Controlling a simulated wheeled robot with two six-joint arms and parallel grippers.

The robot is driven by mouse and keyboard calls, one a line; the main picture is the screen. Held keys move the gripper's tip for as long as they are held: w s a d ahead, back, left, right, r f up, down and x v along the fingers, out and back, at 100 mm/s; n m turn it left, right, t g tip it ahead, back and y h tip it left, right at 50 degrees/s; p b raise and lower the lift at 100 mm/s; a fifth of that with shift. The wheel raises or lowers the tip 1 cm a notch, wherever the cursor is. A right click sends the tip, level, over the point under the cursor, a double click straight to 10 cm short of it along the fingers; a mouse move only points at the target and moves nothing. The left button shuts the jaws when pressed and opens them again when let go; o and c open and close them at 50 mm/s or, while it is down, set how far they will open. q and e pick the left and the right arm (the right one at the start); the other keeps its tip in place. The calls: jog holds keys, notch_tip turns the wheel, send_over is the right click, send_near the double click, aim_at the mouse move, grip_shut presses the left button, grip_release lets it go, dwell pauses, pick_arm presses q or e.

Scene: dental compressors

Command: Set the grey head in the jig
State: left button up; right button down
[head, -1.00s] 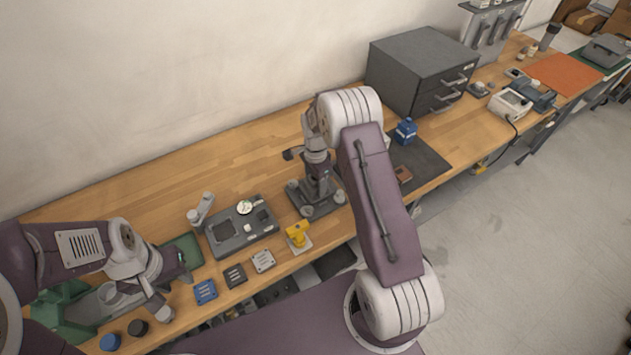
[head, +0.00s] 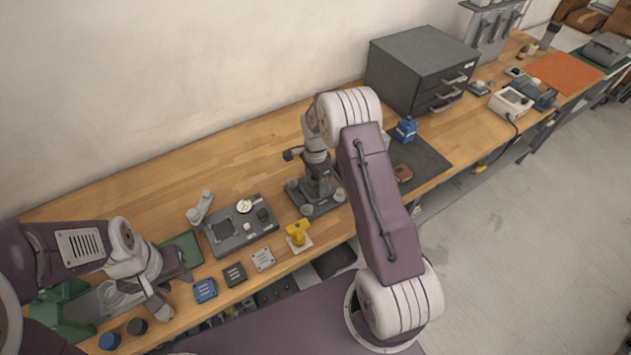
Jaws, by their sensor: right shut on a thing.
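My right gripper (head: 320,193) points down over a dark base with several pale round posts (head: 308,209), which may be the jig. Its fingertips and whatever it holds are hidden by the gripper body. The grey head cannot be made out with certainty. A light grey slotted square block (head: 263,259) lies near the table's front edge, in a row with a dark block (head: 235,275) and a blue block (head: 206,291).
A grey fixture box with a dial (head: 225,241) stands between the blocks and the wall. A yellow part on a pale plate (head: 299,236) sits right of the blocks. Blue (head: 110,341) and black (head: 138,327) round caps lie front left.

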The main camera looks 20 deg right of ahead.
jog(key=shift+f, duration=0.35)
dwell(1.1)
grip_release()
jog(key=shift+r+p, duration=2.7)
jog(key=shift+r, duration=0.85)
jog(key=shift+f, duration=0.1)
